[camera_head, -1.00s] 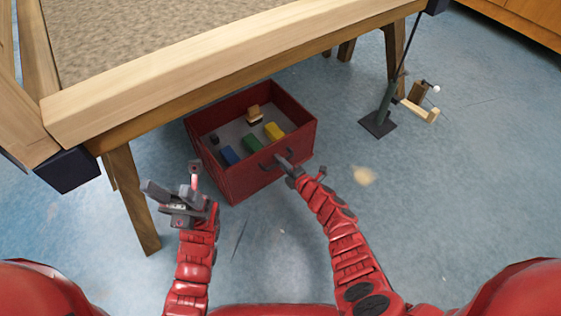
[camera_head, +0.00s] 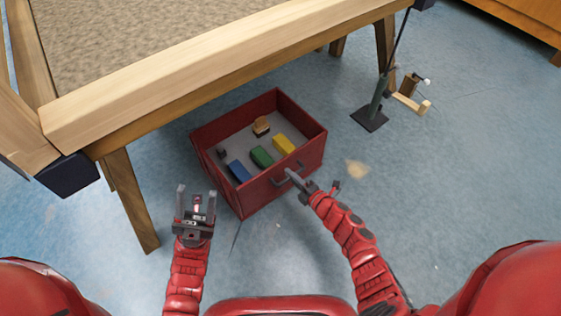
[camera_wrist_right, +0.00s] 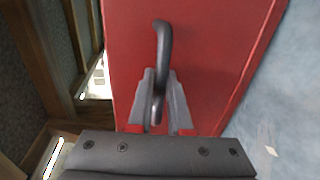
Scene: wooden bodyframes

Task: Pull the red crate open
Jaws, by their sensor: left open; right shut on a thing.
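The red crate (camera_head: 266,195) stands on the floor, jutting out from under the wooden table. It is open at the top and has a dark handle (camera_wrist_right: 162,45) on its front face. My right gripper (camera_wrist_right: 159,103) is shut on this handle, with a finger on each side of it. The right gripper also shows in the head view (camera_head: 297,180) at the crate's front. My left gripper (camera_head: 196,196) is open and empty, left of the crate's front corner, with its fingers pointing away from me.
Inside the crate lie a blue block (camera_head: 239,171), a green block (camera_head: 262,157), a yellow block (camera_head: 283,145) and a tan piece (camera_head: 261,126). The table (camera_head: 200,73) overhangs the crate's back; its near leg (camera_head: 131,200) stands at the left. A dark stand (camera_head: 371,117) is at the right. Floor in front is clear.

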